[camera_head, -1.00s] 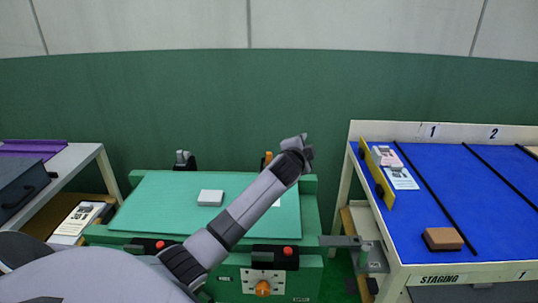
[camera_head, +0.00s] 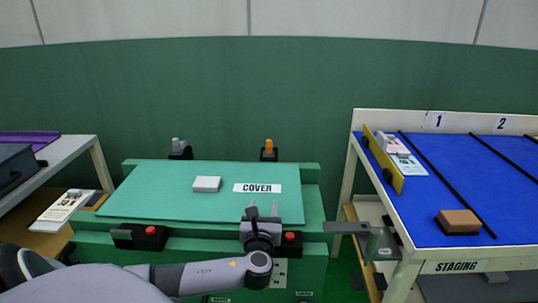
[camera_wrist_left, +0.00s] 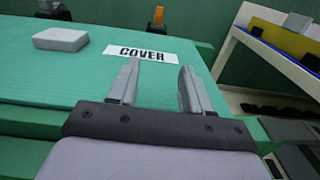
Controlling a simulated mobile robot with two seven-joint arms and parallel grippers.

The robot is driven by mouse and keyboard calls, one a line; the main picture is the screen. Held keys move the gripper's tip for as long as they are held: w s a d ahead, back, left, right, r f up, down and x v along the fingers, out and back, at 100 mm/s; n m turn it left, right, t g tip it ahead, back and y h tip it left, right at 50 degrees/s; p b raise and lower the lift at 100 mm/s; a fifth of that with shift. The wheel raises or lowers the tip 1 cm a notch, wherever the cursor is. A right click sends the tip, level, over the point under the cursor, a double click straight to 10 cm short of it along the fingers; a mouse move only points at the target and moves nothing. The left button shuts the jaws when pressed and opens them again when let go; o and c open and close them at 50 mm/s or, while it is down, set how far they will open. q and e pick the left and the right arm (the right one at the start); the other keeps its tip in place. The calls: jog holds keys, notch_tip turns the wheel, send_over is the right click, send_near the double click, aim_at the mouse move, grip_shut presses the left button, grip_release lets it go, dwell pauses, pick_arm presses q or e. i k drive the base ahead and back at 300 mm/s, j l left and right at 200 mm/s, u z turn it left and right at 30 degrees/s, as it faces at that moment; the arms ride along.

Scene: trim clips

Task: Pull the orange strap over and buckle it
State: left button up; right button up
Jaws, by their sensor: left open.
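The orange strap end (camera_head: 268,146) stands upright in a black holder at the back right of the green cover (camera_head: 150,190). It also shows at the top of the left wrist view (camera_wrist_left: 157,17). A black buckle with a red button (camera_head: 291,238) sits at the front right, partly hidden behind my left gripper. My left gripper (camera_head: 263,209) is open and empty at the cover's front edge, left of that buckle, its fingers pointing toward the back. In the left wrist view the fingers (camera_wrist_left: 158,75) are apart, just in front of the COVER label (camera_wrist_left: 155,54). My right gripper is not in view.
A grey strap end (camera_head: 179,146) stands at the back left, with another red-button buckle (camera_head: 150,232) at the front left. A light grey block (camera_head: 206,184) lies on the cover. A blue staging table (camera_head: 415,215) stands right, a grey table (camera_head: 60,160) left.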

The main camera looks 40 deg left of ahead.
aim_at(268, 152)
jog(key=i+j, duration=0.75)
jog(key=j, duration=0.2)
